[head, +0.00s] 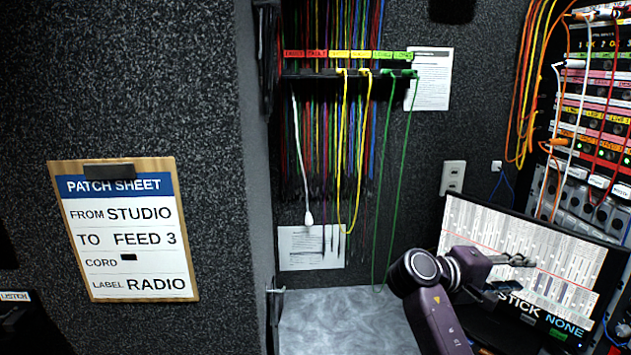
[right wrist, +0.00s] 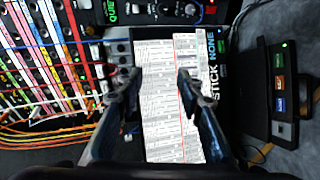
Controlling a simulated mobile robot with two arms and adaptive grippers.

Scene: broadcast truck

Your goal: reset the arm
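My right arm, purple and black, rises from the lower right of the head view. My right gripper (head: 518,261) points right, in front of the tilted screen (head: 467,222) with its list-like white page. In the right wrist view the gripper (right wrist: 157,78) shows two dark fingers spread apart with nothing held between them. The screen (right wrist: 158,110) appears behind that gap, with "STICK NONE" lettering along its edge. My left arm and gripper are not in view.
A patch sheet clipboard (head: 120,284) hangs on the left wall. Hanging cords (head: 357,130) fill the middle back, above a grey counter (head: 340,320). A patch rack (head: 600,110) with orange, red and white cords stands right. A small button panel (right wrist: 279,90) shows in the wrist view.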

